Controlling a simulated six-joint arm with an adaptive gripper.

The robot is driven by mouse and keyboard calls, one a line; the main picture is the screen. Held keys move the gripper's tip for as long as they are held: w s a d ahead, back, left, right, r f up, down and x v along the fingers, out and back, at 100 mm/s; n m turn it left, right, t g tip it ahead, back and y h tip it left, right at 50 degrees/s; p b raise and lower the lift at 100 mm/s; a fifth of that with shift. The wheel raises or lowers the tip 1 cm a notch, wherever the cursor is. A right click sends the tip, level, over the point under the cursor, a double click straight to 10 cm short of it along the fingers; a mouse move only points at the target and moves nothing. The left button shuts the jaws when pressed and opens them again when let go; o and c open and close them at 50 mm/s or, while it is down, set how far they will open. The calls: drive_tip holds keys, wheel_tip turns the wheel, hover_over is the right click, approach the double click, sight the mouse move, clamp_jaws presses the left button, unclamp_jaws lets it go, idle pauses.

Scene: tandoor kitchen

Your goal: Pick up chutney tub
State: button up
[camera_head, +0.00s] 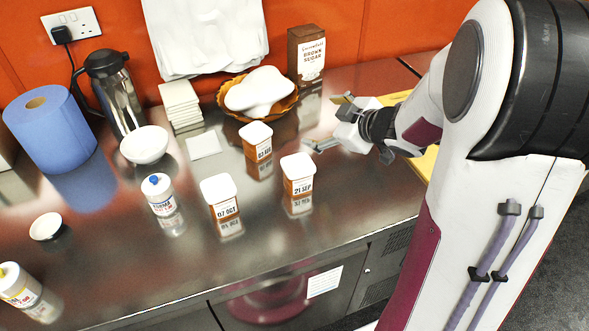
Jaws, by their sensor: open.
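Three tubs with white lids, orange-brown contents and dated labels stand upright on the steel counter. One tub (257,142) is at the back, one marked 21 SEP (298,177) is at the right, and one marked 07 OCT (220,197) is at the front left. I cannot tell from the labels which holds chutney. My gripper (324,123) is open and empty, right of the back tub and above and behind the 21 SEP tub. It appears apart from all three.
A basket (290,105) with a white heap and a brown sugar box (306,52) stand behind the tubs. A white bowl (144,145), a blue-capped bottle (159,195), a steel flask (115,92) and a blue roll (50,130) are left. The front counter strip is clear.

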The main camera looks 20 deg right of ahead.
sight(315, 170)
drive_tip(key=s+f+y, duration=0.1)
drive_tip(key=f+y, duration=0.1)
drive_tip(key=f, duration=0.1)
drive_tip(key=s+a+f+g+y, duration=0.1)
drive_tip(key=s+f+y, duration=0.1)
drive_tip(key=f, duration=0.1)
drive_tip(key=s+a+f+y, duration=0.1)
drive_tip(key=s+f+y, duration=0.1)
drive_tip(key=f+y, duration=0.1)
drive_tip(key=shift+s+a+n+g, duration=0.2)
drive_tip(key=shift+n+g, duration=0.2)
drive_tip(key=shift+s+d+f+m+y, duration=0.15)
drive_tip(key=shift+s+f+m+y, duration=0.25)
drive_tip(key=shift+s, duration=0.15)
drive_tip(key=shift+x, duration=1.35)
drive_tip(key=shift+w, duration=0.1)
drive_tip(key=shift+x, duration=2.5)
drive_tip(key=shift+d+f, duration=0.15)
drive_tip(key=shift+c, duration=0.4)
